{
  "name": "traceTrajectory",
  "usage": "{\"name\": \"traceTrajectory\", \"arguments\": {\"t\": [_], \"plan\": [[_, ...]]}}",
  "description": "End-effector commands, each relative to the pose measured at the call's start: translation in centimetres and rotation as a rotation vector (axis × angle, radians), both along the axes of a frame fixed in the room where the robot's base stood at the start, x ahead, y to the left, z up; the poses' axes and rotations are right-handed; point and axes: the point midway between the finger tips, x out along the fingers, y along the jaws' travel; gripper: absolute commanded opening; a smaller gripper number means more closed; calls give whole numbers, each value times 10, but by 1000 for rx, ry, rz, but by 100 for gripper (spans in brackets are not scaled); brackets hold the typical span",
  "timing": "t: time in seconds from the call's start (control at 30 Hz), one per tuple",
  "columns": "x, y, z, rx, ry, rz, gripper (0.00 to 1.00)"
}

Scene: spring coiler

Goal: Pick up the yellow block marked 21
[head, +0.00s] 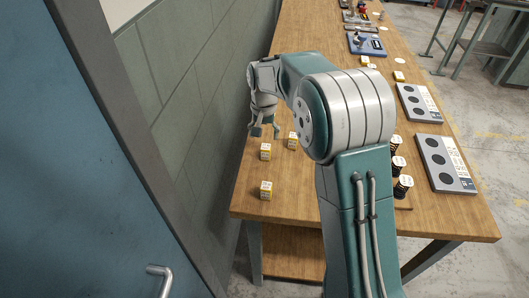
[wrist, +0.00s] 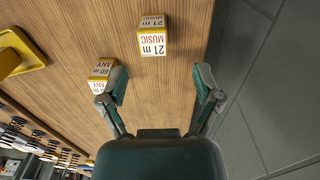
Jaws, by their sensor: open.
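The yellow block marked 21 m MUSIC (wrist: 152,40), with white label faces, stands on the wooden table in the wrist view, ahead of my gripper (wrist: 162,84) and between the lines of its fingers. My gripper is open and empty, with a gap between its fingertips and the block. In the head view my gripper (head: 263,132) is over the table by the wall. The block just in front of it (head: 265,152) appears to be the same one, but its label is too small to read there.
A second yellow block, marked 60 m ANY (wrist: 102,74), stands close by the left finger. Another yellow block (head: 266,190) stands nearer the table's front edge. The green wall (head: 205,95) runs close along the left. A yellow object (wrist: 18,55) is at the wrist view's left.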

Motion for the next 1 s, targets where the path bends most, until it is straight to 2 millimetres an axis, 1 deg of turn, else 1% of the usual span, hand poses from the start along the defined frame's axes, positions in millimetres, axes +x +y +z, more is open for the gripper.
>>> {"name": "traceTrajectory", "arguments": {"t": [0.17, 0.33, 0.4, 0.47, 0.57, 0.73, 0.77, 0.8, 0.87, 0.9, 0.93, 0.97, 1.0], "plan": [[-2, 0, -14, -1, 1, 1, 83], [-8, -6, -40, -1, 3, 1, 83], [-8, -6, -50, -1, 2, 2, 83], [-8, -6, -56, -1, 2, 2, 83], [-7, -6, -60, 0, -1, 1, 83], [-7, -6, -60, 0, -2, 1, 83], [-7, -6, -60, 0, -1, 1, 78], [-7, -6, -60, 0, -1, 1, 61], [-7, -6, -60, 0, -1, 1, 34], [-7, -6, -60, 0, -1, 1, 16], [-7, -6, -60, 0, -1, 1, 3], [-8, -6, -60, 0, -1, 1, 0], [-8, -6, -60, 0, -1, 1, 0]]}}
